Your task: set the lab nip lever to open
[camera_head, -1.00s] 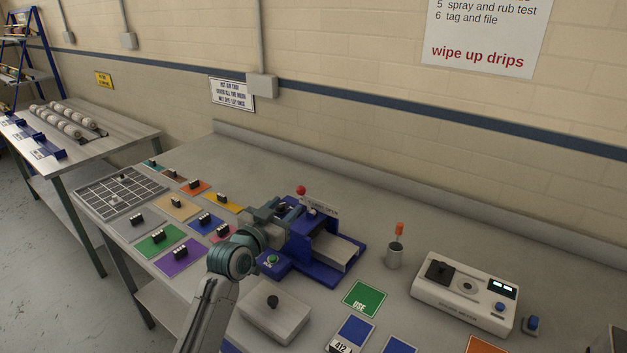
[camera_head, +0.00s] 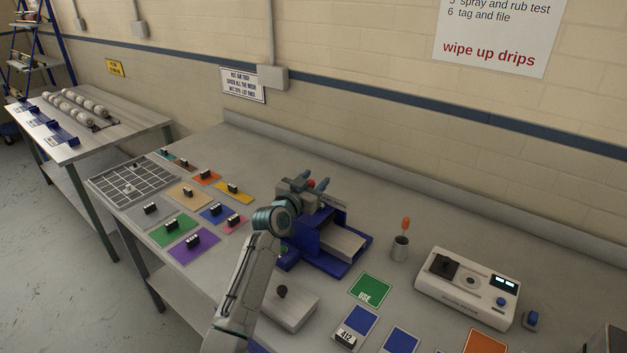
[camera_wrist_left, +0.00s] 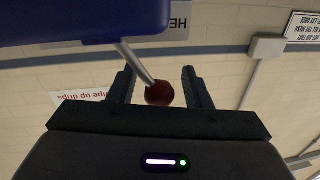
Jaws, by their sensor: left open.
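The lab nip is a blue machine (camera_head: 306,240) with a grey plate on the middle of the bench. Its lever ends in a red knob (camera_head: 311,184), partly hidden by my gripper in the head view. In the left wrist view the red knob (camera_wrist_left: 159,93) on its thin metal rod lies between my two fingers. My left gripper (camera_head: 317,183) is open around the knob, with a gap visible on the right side of the knob. Whether a finger touches the knob I cannot tell. My right gripper is not in view.
Coloured cards with black blocks (camera_head: 193,240) and a wire grid (camera_head: 128,187) lie to the left. A grey box with a black knob (camera_head: 287,307) stands in front. A cup with an orange-topped tool (camera_head: 400,248) and a white instrument (camera_head: 467,287) stand to the right.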

